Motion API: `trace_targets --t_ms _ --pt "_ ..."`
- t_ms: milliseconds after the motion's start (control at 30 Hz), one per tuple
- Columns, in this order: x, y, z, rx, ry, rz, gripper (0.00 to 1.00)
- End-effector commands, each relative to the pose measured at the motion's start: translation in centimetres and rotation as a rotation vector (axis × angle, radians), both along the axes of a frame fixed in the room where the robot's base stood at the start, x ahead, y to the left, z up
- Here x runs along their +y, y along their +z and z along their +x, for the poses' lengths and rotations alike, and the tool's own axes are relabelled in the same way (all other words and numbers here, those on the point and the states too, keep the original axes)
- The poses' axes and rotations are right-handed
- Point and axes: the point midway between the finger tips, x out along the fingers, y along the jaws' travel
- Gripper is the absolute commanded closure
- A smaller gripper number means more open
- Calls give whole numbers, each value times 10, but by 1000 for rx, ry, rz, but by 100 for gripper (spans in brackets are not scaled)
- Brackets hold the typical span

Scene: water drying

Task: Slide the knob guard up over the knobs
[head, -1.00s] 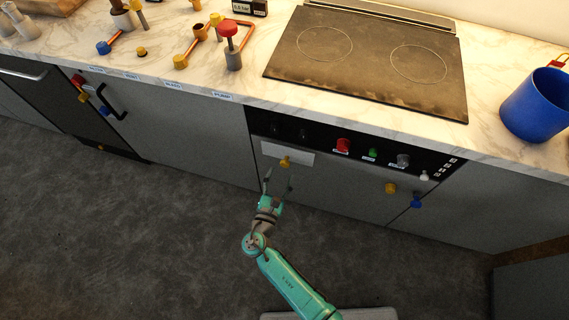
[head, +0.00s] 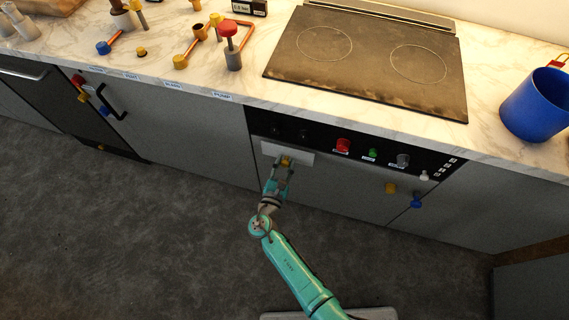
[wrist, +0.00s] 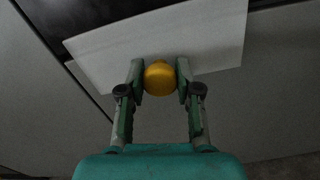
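The knob guard (head: 301,158) is a flat white plate on the oven front, just below the black control panel. It also shows in the wrist view (wrist: 219,42), slightly tilted in the picture. A round yellow handle (wrist: 159,78) sticks out from its lower middle. My gripper (head: 286,163) is at this handle, with one finger on each side. In the wrist view, my gripper (wrist: 160,79) appears shut on the yellow handle, its pads against both sides. Two dark knobs (head: 290,132) are uncovered on the panel above the plate.
Red (head: 343,146), green (head: 373,154) and grey (head: 403,160) knobs sit right of the guard on the panel. Yellow (head: 390,188) and blue (head: 416,201) knobs stick out lower right. The cooktop (head: 365,65) is above; the floor in front is clear.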

Motion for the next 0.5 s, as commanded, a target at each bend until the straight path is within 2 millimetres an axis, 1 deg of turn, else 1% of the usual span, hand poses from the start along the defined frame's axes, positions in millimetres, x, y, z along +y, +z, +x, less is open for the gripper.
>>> trace_targets --t_ms 167,267,367,500 --pt "0 1 0 0 0 1 100" --pt "0 6 0 -1 -1 3 100" --pt "0 22 1 -3 -1 3 100" --pt "0 52 1 -5 -2 5 100"
